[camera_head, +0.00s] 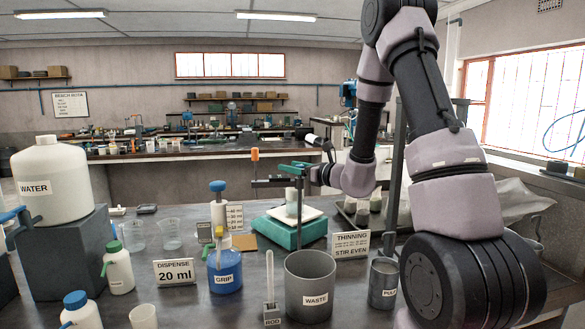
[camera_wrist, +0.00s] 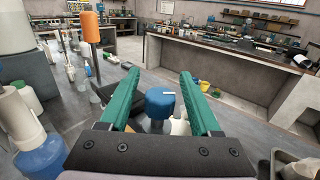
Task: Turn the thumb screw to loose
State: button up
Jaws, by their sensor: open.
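A blue round knob with a white mark on top (camera_wrist: 160,103), which looks like the thumb screw, shows in the wrist view. In that view it appears between the two green fingers of my gripper (camera_wrist: 159,74). The fingers are apart, with a visible gap on each side of the knob; I see no contact. In the head view my gripper (camera_head: 289,168) is above the green balance (camera_head: 283,233), beside a dark bar with an upright orange handle (camera_head: 254,154). I cannot make out the knob in the head view. The orange handle also shows left of the fingers in the wrist view (camera_wrist: 91,27).
The blue GRIP bottle (camera_head: 224,272), grey WASTE beaker (camera_head: 309,287), grey cup (camera_head: 383,283) and THINNING sign (camera_head: 349,246) stand near the balance. A white WATER jug (camera_head: 52,180) stands on a grey block at left. Several small bottles and cups crowd the bench.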

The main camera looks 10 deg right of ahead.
grip_shut()
jog(key=shift+n+g+y, duration=0.3)
jog(key=shift+y, duration=0.1)
jog(key=n+g+y, duration=0.2)
jog(key=g, duration=0.1)
jog(key=s+n+g+y, duration=0.1)
jog(key=n+g+y, duration=0.1)
jog(key=n+g, duration=0.1)
jog(key=a+n+g+y, duration=0.1)
jog(key=n+g+y, duration=0.1)
jog(key=g, duration=0.3)
jog(key=shift+s+n, duration=0.3)
jog(key=shift+n, duration=0.3)
jog(key=n+g, duration=0.2)
jog(key=g, duration=0.1)
jog(key=s+n+g, duration=0.1)
jog(key=n+g, duration=0.1)
jog(key=g, duration=0.1)
jog(key=shift+s+g, duration=0.1)
jog(key=shift+g, duration=0.3)
jog(key=shift+s+d+n+g+h, duration=0.1)
jog(key=shift+s+n+g+h, duration=0.15)
jog(key=shift+n+g+h, duration=0.7)
jog(key=shift+s+d+n+g+h, duration=0.1)
jog(key=shift+s+n+g+h, duration=0.15)
jog(key=shift+n+g, duration=1.25)
jog(key=shift+g, duration=0.55)
